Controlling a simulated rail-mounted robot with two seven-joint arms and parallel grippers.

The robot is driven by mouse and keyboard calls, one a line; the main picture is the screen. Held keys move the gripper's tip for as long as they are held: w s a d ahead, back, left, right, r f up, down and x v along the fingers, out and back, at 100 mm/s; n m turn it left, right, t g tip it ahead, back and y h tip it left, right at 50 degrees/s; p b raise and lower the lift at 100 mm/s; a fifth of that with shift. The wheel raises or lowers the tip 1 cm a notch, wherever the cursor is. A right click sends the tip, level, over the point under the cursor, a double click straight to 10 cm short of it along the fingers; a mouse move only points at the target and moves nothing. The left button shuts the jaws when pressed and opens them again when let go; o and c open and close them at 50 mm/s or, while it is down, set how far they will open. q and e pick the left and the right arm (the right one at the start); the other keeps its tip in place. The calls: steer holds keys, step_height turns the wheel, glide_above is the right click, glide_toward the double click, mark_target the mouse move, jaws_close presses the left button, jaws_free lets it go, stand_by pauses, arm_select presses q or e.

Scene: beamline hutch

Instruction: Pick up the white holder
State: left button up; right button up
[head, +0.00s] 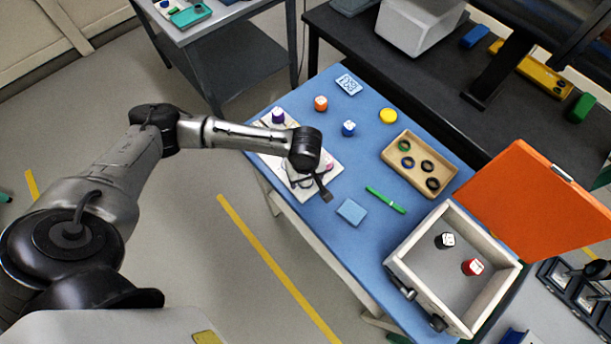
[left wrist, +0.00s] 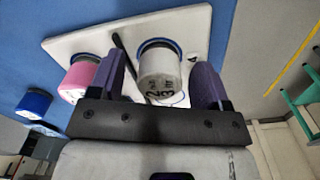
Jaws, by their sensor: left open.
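The white holder (left wrist: 160,73) has dark markings on its side and stands at a dark ring on the white plate (left wrist: 90,42). My left gripper (left wrist: 161,80) is open, with one finger on each side of the holder and narrow gaps visible. A pink holder (left wrist: 78,80) stands on the same plate, left of my left finger. In the head view, my left gripper (head: 325,190) is over the white plate (head: 330,177). My wrist hides the white holder there. My right gripper is not in view.
On the blue table stand purple (head: 278,116), orange (head: 320,103) and blue (head: 348,128) holders. A tray of rings (head: 447,186), a green pen (head: 385,200) and a light-blue square (head: 351,211) lie nearby. An open crate (head: 405,257) with an orange lid (head: 540,200) holds black and red holders.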

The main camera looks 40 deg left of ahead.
arm_select(q)
steer(key=shift+c, duration=0.4)
steer(key=c, duration=0.9)
steer(key=shift+c, duration=0.3)
steer(key=shift+r, duration=0.1)
